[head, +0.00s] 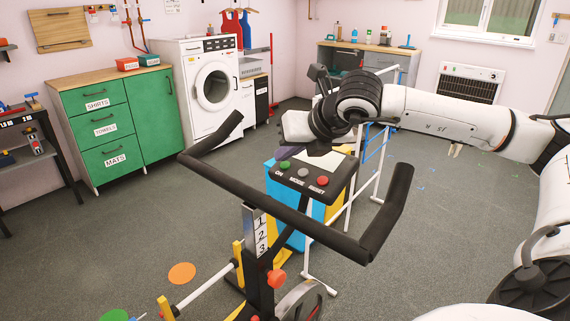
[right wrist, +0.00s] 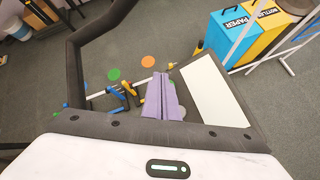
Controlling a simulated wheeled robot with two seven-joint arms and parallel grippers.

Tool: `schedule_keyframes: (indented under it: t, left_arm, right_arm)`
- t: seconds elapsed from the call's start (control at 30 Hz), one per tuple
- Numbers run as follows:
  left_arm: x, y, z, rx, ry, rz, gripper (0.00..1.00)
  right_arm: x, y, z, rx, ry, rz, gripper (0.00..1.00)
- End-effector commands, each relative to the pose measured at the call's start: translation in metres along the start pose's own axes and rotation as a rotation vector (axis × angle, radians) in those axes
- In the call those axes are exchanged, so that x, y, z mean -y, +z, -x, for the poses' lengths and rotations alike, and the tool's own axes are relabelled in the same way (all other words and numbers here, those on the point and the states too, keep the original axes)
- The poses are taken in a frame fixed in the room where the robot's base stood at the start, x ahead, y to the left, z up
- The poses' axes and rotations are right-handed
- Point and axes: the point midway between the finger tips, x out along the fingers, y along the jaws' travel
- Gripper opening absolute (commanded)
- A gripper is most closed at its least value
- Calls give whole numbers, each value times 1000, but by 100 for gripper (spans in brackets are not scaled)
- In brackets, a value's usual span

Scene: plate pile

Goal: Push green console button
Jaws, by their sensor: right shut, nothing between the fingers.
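The green ON button (head: 284,164) is at the left end of the dark console (head: 330,188) on an exercise bike. A grey MODE button (head: 303,172) and a red RESET button (head: 323,180) stand beside it. My right gripper's white hand (head: 297,125) is above and behind the console; its fingertips are not clear in the head view. In the right wrist view the right gripper's purple-grey fingers (right wrist: 161,80) are shut and empty, beside the console's pale panel (right wrist: 213,90). The green button is not visible there; whether the fingers touch the console cannot be told. My left gripper is out of view.
Black handlebars (head: 300,215) surround the console on the near side. A blue and yellow bin pair (right wrist: 245,38) and a white rack (head: 357,178) stand behind it. A green cabinet (head: 150,115) and a washing machine (head: 208,85) are farther back.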

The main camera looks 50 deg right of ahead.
Motion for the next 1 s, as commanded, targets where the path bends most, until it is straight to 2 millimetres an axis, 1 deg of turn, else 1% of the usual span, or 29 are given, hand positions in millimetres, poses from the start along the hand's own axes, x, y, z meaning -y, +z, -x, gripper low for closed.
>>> schedule_keyframes:
  t: [0.17, 0.6, 0.7, 1.0]
  left_arm:
    - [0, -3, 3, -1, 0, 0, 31]
    - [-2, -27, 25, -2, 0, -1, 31]
    - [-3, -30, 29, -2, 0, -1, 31]
    - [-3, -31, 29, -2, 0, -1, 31]
  right_arm:
    - [-3, 3, 4, 0, 1, 0, 0]
    - [-26, 27, 36, 1, 4, -1, 0]
    - [-29, 30, 40, 0, 3, -1, 0]
    - [-31, 30, 42, 0, 1, -1, 0]
